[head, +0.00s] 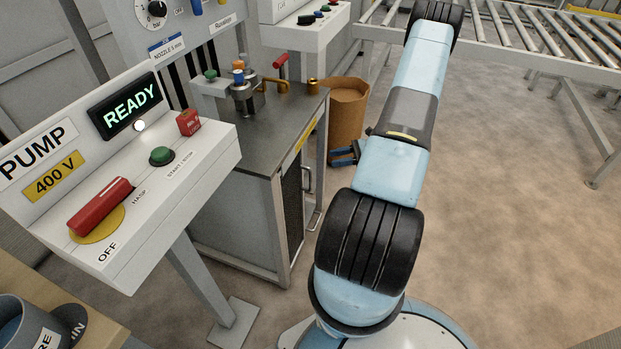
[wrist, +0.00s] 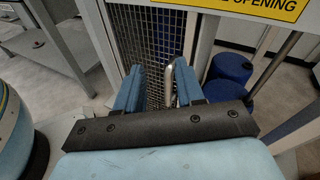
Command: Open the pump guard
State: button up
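The pump guard appears to be the dark mesh panel (wrist: 157,30) in a light frame in the wrist view. It looks closed; its edge also shows on the front of the grey cabinet in the head view (head: 292,205). A bent metal handle (wrist: 169,85) stands out from it. My gripper (wrist: 159,75) is open, its blue fingers on either side of the handle, which is nearer the right finger. I cannot tell whether they touch. In the head view my gripper (head: 345,157) is partly hidden by my arm, just right of the cabinet.
The PUMP panel (head: 150,180) at left has a READY display (head: 130,106), a red lever (head: 100,207) by OFF and a green button (head: 162,156). A brown bin (head: 347,108) stands behind my gripper. A roller conveyor (head: 500,35) is at back right; floor right is clear.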

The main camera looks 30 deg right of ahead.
jog(key=s+d+f+m+t, duration=0.2)
jog(key=s+f+m+t, duration=0.25)
jog(key=f, duration=0.55)
jog(key=h, duration=0.1)
send_over(311, 190)
jog(key=shift+w+d+f, duration=0.15)
jog(key=shift+w+f, duration=0.05)
jog(key=shift+w, duration=0.1)
jog(key=shift+c, duration=0.2)
grip_shut()
